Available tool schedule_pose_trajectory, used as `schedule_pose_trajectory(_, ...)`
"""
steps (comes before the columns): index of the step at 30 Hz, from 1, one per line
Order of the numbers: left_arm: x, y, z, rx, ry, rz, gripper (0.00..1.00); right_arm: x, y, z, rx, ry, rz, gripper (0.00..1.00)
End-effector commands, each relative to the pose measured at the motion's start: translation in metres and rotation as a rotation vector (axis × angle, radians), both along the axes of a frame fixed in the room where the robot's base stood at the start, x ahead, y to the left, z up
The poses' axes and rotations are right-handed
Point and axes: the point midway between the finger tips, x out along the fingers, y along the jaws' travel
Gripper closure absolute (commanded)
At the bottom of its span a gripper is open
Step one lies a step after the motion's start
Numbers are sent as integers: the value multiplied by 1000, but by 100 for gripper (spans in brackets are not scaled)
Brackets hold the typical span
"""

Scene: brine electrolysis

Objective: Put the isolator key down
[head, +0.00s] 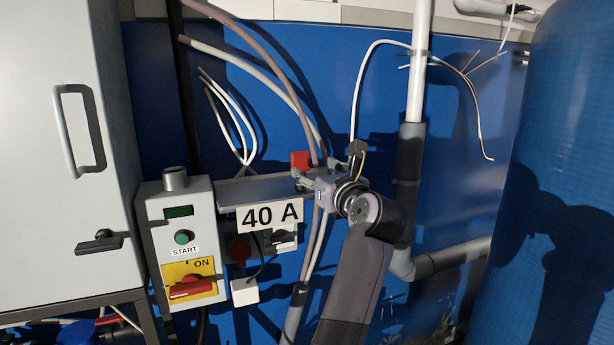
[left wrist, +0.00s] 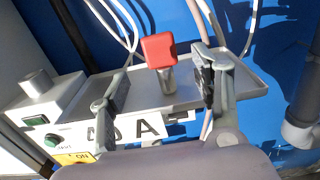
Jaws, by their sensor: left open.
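The isolator key has a red square head (head: 299,160) and a short grey shank. It stands about upright at the grey shelf (head: 240,188) above the "40 A" label. In the left wrist view the red key (left wrist: 159,50) shows between the two fingers, with its shank reaching down to the shelf tray (left wrist: 185,96). My left gripper (head: 310,182) is open at the right end of the shelf. In the left wrist view its fingers (left wrist: 162,82) are spread on both sides of the key, with visible gaps. My right gripper is not in view.
Left of the shelf is a grey control box (head: 181,238) with a green START button and a red-on-yellow ON switch. A grey cabinet (head: 60,170) stands further left. Cables hang behind the shelf. A vertical pipe (head: 409,150) and a large blue tank (head: 560,180) are to the right.

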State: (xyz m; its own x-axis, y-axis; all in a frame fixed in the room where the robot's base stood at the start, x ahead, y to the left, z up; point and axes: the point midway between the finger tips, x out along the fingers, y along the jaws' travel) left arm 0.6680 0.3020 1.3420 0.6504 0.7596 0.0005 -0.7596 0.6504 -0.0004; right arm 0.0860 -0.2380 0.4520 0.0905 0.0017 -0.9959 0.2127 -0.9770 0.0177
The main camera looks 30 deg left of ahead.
Motion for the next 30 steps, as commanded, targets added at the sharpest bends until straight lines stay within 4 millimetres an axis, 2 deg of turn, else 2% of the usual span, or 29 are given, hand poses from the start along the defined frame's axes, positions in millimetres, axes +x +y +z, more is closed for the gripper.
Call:
schedule_pose_trajectory(1,-5,-7,-4,-3,-2,-2,42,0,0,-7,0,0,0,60)
schedule_pose_trajectory(7,-17,-19,-1,-1,-1,1,42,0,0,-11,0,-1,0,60)
schedule_pose_trajectory(30,-17,-20,1,0,0,1,42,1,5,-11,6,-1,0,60)
